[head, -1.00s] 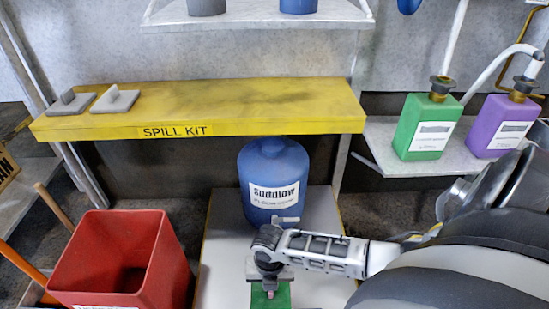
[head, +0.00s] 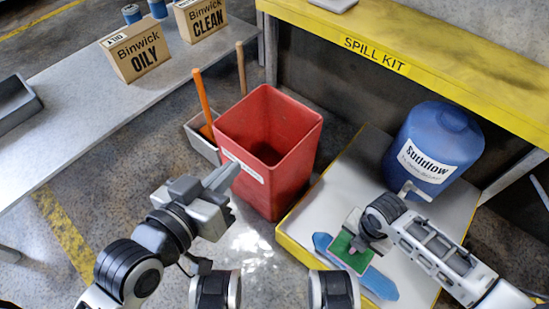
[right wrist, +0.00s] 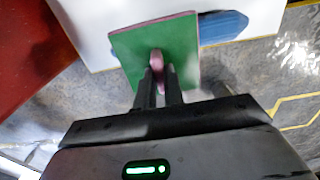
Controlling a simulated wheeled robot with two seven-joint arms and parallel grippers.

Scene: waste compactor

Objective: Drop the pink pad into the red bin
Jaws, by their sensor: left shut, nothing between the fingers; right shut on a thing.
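The pad (head: 350,252) shows a green face with pink at its edge and grip. It also shows in the right wrist view (right wrist: 135,45), with a pink grip (right wrist: 157,60) between the fingers. My right gripper (head: 368,236) is shut on that grip and holds the pad over the pale yellow-edged platform (head: 330,205). The red bin (head: 265,190) stands open on the floor, left of the platform. A red surface, probably the bin, fills the upper left of the right wrist view (right wrist: 25,50). My left gripper (head: 226,180) is shut and empty, in front of the bin's left side.
A flat blue piece (head: 378,283) lies on the platform beneath the pad. A blue Suddlow jug (head: 432,145) stands behind my right gripper. The yellow spill kit shelf (head: 420,70) is above. A grey holder (head: 200,140) with two handles stands left of the bin.

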